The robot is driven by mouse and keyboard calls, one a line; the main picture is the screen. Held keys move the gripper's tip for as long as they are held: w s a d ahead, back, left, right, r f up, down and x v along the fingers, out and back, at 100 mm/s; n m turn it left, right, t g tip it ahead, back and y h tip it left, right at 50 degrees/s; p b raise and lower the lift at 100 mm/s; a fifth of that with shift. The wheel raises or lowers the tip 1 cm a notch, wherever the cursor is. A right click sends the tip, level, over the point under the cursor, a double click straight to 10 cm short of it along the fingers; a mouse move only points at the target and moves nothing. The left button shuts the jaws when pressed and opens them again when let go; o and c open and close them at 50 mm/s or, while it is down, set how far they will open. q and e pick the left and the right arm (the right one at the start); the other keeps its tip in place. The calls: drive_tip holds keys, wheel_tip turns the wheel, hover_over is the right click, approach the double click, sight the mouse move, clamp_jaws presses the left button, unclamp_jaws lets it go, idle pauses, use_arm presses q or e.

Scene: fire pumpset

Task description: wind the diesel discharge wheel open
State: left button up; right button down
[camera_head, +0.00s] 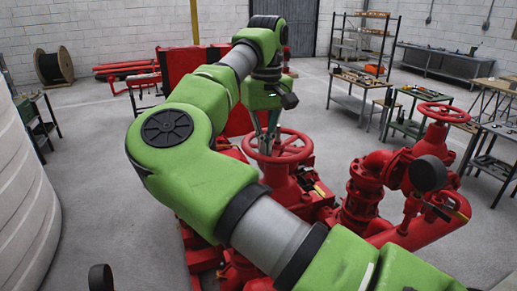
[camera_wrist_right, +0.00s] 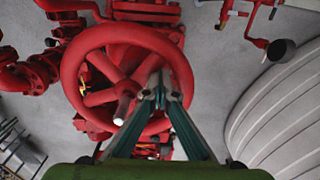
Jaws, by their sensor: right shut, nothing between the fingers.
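A red spoked handwheel (camera_head: 299,152) stands on a red valve body in the middle of the head view. It fills much of the right wrist view (camera_wrist_right: 72,75), with its pale-tipped stem at the hub. No label shows whether it is the diesel discharge wheel. My right gripper (camera_head: 266,148) reaches down to this wheel. In the right wrist view its fingertips (camera_wrist_right: 158,96) meet with nothing between them, over the opening between hub and rim, near a spoke. I cannot tell whether they touch the wheel. My left gripper is not in view.
A second red handwheel (camera_head: 443,113) stands on pipework at the right. A big pale ribbed tank (camera_head: 25,215) is at the left. Workbenches (camera_head: 435,66) and a shelf rack (camera_head: 362,40) stand at the back right. Grey floor (camera_head: 95,135) is clear at the left.

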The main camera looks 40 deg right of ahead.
drive_tip(key=s, duration=0.1)
drive_tip(key=s+d, duration=0.1)
drive_tip(key=shift+s+d, duration=0.3)
drive_tip(key=shift+s, duration=0.1)
drive_tip(key=d, duration=0.2)
drive_tip(key=s+d, duration=0.1)
drive_tip(key=shift+d+r+p, duration=0.1)
drive_tip(key=shift+r+p, duration=0.15)
drive_tip(key=shift+p, duration=0.05)
wheel_tip(320, 180, up, 8)
drive_tip(key=p, duration=0.4)
hover_over(279, 150)
drive_tip(key=s, duration=0.3)
drive_tip(key=shift+d+f, duration=0.15)
drive_tip(key=shift+d, duration=0.05)
drive_tip(key=shift+w, duration=0.1)
